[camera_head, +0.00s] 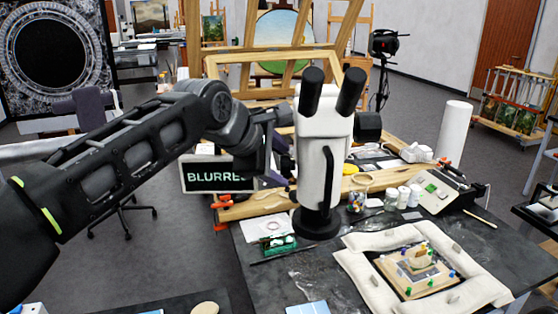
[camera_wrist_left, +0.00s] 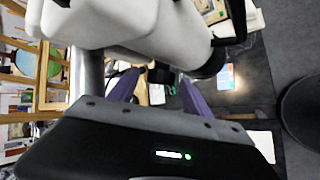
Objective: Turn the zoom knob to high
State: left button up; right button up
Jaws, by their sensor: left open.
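A white microscope (camera_head: 323,170) with two black eyepieces stands upright on a round black base on the dark table. A black knob (camera_head: 367,126) sticks out from its right side. My left gripper (camera_head: 270,140) is at the microscope's left side, level with its head, and hides that side. In the left wrist view, the white microscope body (camera_wrist_left: 140,25) fills the top. My left gripper's purple fingers (camera_wrist_left: 160,78) are apart, with a small dark knob (camera_wrist_left: 160,75) showing between their tips. I cannot tell whether they touch it. My right gripper is out of view.
A dark sign (camera_head: 215,175) reading "BLURRE", its end hidden, stands behind my arm. A padded white frame (camera_head: 360,268) with a small fragment on a board (camera_head: 418,270) lies at the front right. Small jars (camera_head: 404,197) stand right of the microscope's base.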

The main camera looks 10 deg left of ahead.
pick_arm(q)
grip_shut()
dwell(0.5)
jog(key=shift+f, duration=0.1)
